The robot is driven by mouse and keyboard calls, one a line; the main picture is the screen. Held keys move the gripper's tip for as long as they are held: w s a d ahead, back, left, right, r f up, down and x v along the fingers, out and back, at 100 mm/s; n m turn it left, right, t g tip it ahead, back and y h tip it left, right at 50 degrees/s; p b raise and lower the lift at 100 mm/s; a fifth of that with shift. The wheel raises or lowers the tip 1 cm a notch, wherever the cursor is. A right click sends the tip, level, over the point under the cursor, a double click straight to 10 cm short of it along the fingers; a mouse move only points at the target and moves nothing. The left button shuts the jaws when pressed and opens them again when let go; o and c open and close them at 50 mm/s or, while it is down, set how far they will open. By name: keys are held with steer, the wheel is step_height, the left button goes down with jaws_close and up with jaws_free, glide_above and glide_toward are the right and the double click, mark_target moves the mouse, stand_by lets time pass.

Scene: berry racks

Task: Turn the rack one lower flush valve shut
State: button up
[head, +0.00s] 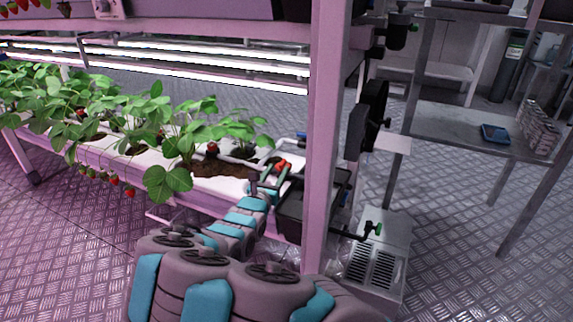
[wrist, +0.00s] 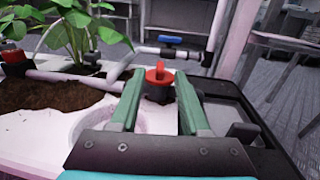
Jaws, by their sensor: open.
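A valve with a red handle (wrist: 159,74) on a dark body sits at the end of a white pipe, at the right end of the planted tray. It also shows in the head view (head: 282,165), beside the rack post. My gripper (wrist: 158,88) is open, with its two green fingers on either side of the red valve. I cannot tell whether either finger touches it. In the head view my gripper (head: 270,173) reaches over the tray's end. A blue-handled valve (wrist: 170,40) sits on a pipe just beyond. No label shows which valve is the flush valve.
Strawberry plants (head: 180,125) fill the tray to the left. The pink rack post (head: 327,130) stands close on the right.

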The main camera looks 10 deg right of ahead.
mark_target(280, 166)
steer(key=shift+x, duration=2.85)
steer(key=shift+c, duration=0.2)
jaws_close()
